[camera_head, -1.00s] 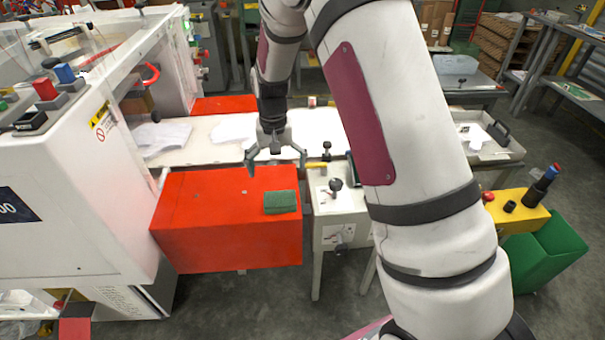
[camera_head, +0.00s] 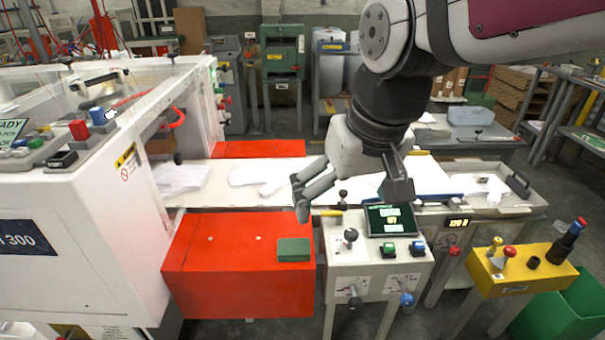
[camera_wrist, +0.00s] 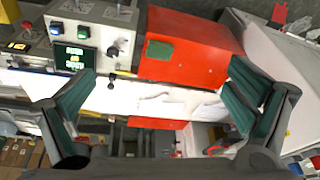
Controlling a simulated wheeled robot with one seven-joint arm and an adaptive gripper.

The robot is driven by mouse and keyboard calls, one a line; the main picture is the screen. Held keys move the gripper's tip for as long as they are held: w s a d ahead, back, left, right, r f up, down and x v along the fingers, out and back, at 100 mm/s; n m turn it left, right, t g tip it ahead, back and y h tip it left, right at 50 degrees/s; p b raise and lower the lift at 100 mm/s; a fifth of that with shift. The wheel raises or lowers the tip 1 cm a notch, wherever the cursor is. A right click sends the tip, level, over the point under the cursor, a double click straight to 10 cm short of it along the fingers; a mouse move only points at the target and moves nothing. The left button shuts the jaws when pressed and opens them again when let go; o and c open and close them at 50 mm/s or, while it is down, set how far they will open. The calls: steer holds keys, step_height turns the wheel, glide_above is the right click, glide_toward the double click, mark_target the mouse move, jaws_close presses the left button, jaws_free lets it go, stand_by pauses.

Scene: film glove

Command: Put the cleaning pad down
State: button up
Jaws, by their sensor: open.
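The green cleaning pad (camera_head: 293,250) lies flat on top of the red box (camera_head: 225,255), near its right end. In the wrist view the pad (camera_wrist: 160,50) also lies on the red box (camera_wrist: 195,58), beyond and between my fingers. My gripper (camera_head: 350,200) is open and empty, above and to the right of the pad, near the control panel. It is apart from the pad. In the wrist view my gripper's fingers (camera_wrist: 160,105) are spread wide with nothing between them.
A control panel (camera_head: 340,262) with a screen and knobs stands right of the red box. A large white machine (camera_head: 85,220) stands at left. White pieces lie on the long white table (camera_head: 215,190) behind. A yellow box (camera_head: 520,273) with buttons is at right.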

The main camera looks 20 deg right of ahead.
steer(key=s+t, duration=0.1)
steer(key=s, duration=0.7)
steer(key=shift+d+n, duration=0.2)
steer(key=shift+n, duration=0.2)
steer(key=shift+w, duration=0.1)
stand_by(0.4)
